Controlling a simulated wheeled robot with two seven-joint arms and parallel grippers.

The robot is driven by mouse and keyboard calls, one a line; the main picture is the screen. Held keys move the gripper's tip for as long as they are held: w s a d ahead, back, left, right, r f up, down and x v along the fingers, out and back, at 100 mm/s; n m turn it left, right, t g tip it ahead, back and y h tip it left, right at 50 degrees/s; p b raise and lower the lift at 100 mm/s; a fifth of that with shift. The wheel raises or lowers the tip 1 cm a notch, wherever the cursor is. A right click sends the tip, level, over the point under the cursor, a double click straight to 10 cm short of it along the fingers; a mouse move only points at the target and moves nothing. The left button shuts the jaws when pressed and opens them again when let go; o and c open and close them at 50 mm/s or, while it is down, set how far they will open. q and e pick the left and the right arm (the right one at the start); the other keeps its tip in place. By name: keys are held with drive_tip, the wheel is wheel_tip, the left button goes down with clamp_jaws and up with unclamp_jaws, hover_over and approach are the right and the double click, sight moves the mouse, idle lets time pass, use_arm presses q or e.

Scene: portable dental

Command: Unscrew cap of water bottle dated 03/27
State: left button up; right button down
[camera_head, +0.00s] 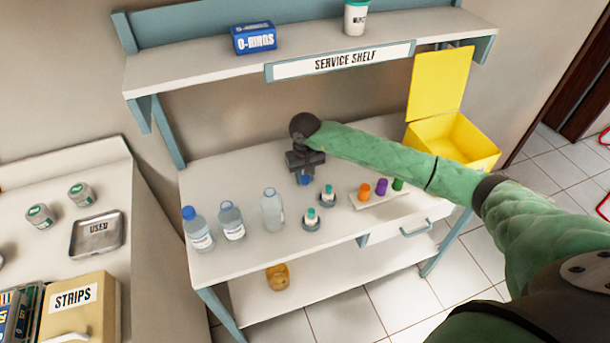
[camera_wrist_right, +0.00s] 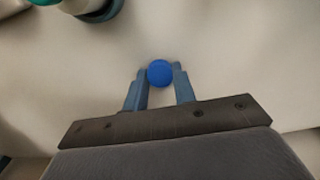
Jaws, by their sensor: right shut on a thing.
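My right gripper (camera_head: 304,174) is over the bench, pointing down, shut on a small blue cap (camera_head: 304,180). In the right wrist view the round blue cap (camera_wrist_right: 160,73) sits between the two fingertips, with no bottle visible under it. I cannot tell whether it touches the bench top. Three clear bottles stand upright left of the gripper: a blue-capped bottle (camera_head: 198,230), a middle bottle (camera_head: 231,222) and a taller bottle (camera_head: 272,210) that appears to have no cap. Their dates are too small to read. My left gripper is out of view.
A rack with orange, purple and green caps (camera_head: 366,201) is to the right, near a yellow open bin (camera_head: 453,140). The service shelf (camera_head: 200,75) overhangs the bench (camera_head: 240,258).

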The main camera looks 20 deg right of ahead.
drive_tip(key=c, duration=1.1)
unclamp_jaws()
drive_tip(key=shift+c, duration=0.2)
